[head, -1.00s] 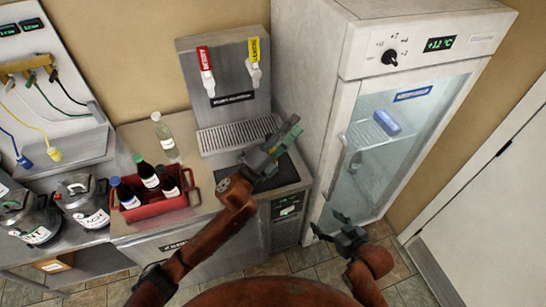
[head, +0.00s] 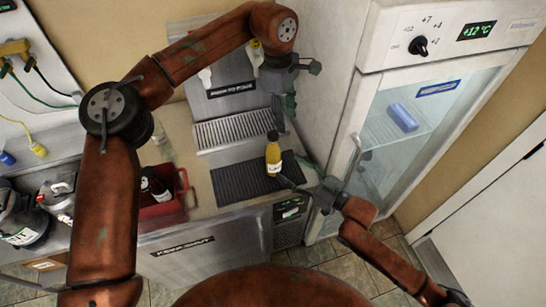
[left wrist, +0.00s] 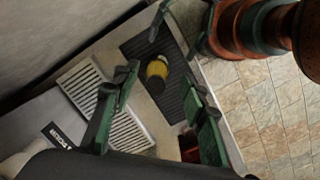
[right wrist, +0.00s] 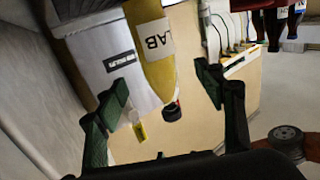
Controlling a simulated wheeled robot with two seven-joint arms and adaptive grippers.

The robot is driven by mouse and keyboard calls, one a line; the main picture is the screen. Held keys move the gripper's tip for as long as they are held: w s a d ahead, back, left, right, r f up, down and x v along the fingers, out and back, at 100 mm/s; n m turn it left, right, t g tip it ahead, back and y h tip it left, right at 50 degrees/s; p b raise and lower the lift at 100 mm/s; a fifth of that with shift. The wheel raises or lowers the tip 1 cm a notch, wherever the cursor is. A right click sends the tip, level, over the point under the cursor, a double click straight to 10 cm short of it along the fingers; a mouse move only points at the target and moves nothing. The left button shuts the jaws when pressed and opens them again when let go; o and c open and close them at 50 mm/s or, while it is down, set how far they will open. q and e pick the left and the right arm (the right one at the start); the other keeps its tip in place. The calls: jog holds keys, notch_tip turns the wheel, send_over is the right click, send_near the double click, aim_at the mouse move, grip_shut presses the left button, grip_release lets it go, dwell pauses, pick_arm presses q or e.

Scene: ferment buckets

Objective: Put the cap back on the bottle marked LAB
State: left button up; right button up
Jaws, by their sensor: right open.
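The bottle marked LAB (head: 273,158), filled with yellow, stands upright on the black mat. A dark cap (right wrist: 172,112) shows at its top; I cannot tell how firmly it sits. My left gripper (head: 284,100) is open and empty, above and behind the bottle; its wrist view shows the bottle (left wrist: 157,69) beyond the parted fingers. My right gripper (head: 292,170) is open, low at the bottle's right, fingers pointing at it. In the right wrist view the bottle (right wrist: 152,45) appears between the fingers, with no clear contact.
A metal dispenser with a drip grille (head: 232,132) stands behind the mat. A red crate (head: 162,212) with dark bottles is at the left, partly hidden by my left arm. A glass-door fridge (head: 410,140) stands close at the right.

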aim_at(280, 164)
pick_arm(q)
jog(key=a, duration=0.1)
jog(key=w+a+b, duration=0.1)
jog(key=w+a+y, duration=0.1)
jog(key=shift+f, duration=0.35)
pick_arm(e)
jog(key=f, duration=0.1)
jog(key=w+f, duration=0.1)
jog(key=f, duration=0.1)
jog(key=shift+a, duration=0.1)
pick_arm(q)
jog(key=shift+a+r, duration=0.15)
jog(key=shift+a, duration=0.1)
pick_arm(e)
jog(key=shift+w, duration=0.1)
pick_arm(q)
jog(key=shift+s+r, duration=0.25)
pick_arm(e)
jog(key=shift+s+r, duration=0.2)
jog(key=shift+r, duration=0.1)
pick_arm(q)
jog(key=shift+w+f, duration=0.1)
pick_arm(e)
jog(key=shift+w+a, duration=0.25)
jog(key=shift+w, duration=0.05)
pick_arm(q)
jog(key=shift+d, duration=0.1)
pick_arm(e)
jog(key=shift+x, duration=3.55)
